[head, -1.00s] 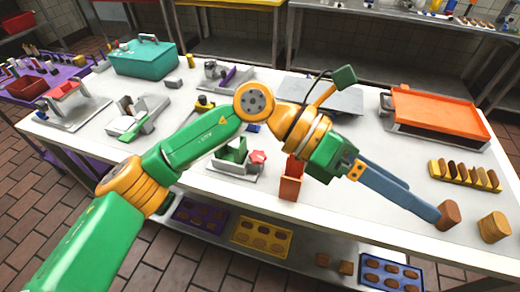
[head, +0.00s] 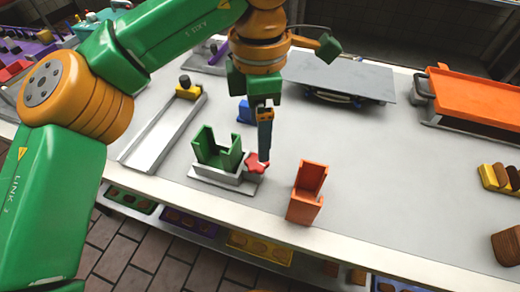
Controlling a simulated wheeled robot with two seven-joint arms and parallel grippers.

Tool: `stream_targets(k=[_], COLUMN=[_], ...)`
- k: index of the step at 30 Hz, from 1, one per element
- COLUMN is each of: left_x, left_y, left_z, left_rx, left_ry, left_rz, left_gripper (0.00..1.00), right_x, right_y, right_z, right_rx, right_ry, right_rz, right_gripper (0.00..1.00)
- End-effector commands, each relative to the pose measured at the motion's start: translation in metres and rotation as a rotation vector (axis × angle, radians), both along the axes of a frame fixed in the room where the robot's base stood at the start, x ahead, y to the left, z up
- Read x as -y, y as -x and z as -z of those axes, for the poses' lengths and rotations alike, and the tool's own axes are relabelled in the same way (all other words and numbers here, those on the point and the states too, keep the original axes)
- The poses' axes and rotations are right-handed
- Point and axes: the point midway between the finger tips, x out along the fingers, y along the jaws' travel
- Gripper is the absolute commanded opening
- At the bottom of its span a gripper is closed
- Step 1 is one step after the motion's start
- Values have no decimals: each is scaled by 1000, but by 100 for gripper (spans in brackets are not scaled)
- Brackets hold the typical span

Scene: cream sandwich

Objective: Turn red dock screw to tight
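The red dock screw (head: 256,162) is a small star-shaped knob on the right end of a grey metal dock (head: 227,180). A green U-shaped holder (head: 217,149) stands on this dock. My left gripper (head: 264,161) points straight down, with its blue-grey fingertips at the right side of the red screw, overlapping its edge. I cannot tell whether they touch it. The fingers are seen edge-on as one bar, so their opening is hidden. My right gripper is not in view.
An orange open holder (head: 305,194) stands close to the right of the dock. A long grey rail fixture (head: 165,130) lies to the left. A grey plate (head: 340,80) and an orange tray (head: 480,98) are further back.

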Motion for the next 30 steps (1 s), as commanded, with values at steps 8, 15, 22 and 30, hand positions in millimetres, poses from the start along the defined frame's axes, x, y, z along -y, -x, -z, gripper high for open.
stream_targets(k=[8, 15, 22, 30], left_x=[0, 0, 0, 0], left_y=[1, 0, 0, 0], left_z=[49, 71, 72, 71], left_rx=[-5, -2, -1, -2], left_ry=[1, 2, 2, 2], left_rz=[3, 1, 1, 1], left_gripper=[88, 88, 75, 3], right_x=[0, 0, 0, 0], right_y=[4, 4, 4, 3], right_z=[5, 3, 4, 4], right_rx=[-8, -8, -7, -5], right_ry=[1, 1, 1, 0], right_rz=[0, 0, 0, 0], right_gripper=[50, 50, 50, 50])
